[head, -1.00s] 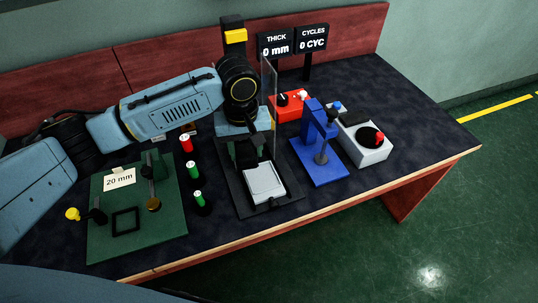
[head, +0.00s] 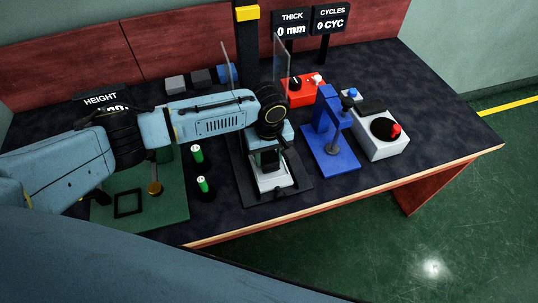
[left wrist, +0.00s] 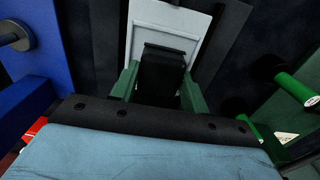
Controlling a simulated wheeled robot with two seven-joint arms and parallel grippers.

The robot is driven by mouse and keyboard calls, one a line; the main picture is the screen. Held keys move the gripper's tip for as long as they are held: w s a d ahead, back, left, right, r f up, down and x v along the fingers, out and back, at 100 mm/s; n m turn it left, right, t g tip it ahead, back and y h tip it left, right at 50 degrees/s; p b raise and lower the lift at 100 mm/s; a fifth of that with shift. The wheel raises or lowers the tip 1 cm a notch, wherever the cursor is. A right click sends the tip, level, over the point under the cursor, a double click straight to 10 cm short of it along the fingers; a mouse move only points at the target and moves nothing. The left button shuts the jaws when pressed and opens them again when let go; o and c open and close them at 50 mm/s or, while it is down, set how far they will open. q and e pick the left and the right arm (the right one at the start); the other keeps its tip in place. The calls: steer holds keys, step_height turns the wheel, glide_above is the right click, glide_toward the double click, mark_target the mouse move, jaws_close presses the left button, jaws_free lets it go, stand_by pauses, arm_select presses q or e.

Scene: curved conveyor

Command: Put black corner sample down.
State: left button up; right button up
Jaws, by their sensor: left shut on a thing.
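My left gripper (head: 270,160) reaches down over the white plate (head: 267,187) of the black-based fixture in the head view. In the left wrist view its two green fingers (left wrist: 158,88) are shut on the black corner sample (left wrist: 162,70). The sample also shows as a dark block in the head view (head: 269,158). Its far end overlaps the white plate (left wrist: 170,18) in the wrist view. I cannot tell whether it touches the plate. My right gripper is not in view.
A clear upright panel (head: 280,62) stands behind the fixture. A blue stand (head: 330,145) and a grey box with a black disc (head: 378,140) stand to the right. Green-topped cylinders (head: 203,186) and a green board (head: 163,215) are to the left. Several blocks (head: 200,78) sit at the back.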

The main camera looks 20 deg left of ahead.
mark_target(269, 156)
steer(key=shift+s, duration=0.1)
arm_select(q)
steer(key=o, duration=1)
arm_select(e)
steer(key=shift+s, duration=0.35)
arm_select(q)
step_height(269, 156, up, 12)
steer(key=p, duration=0.2)
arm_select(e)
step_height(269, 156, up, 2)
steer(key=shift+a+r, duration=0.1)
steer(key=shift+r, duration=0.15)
arm_select(q)
steer(key=shift+r, duration=0.1)
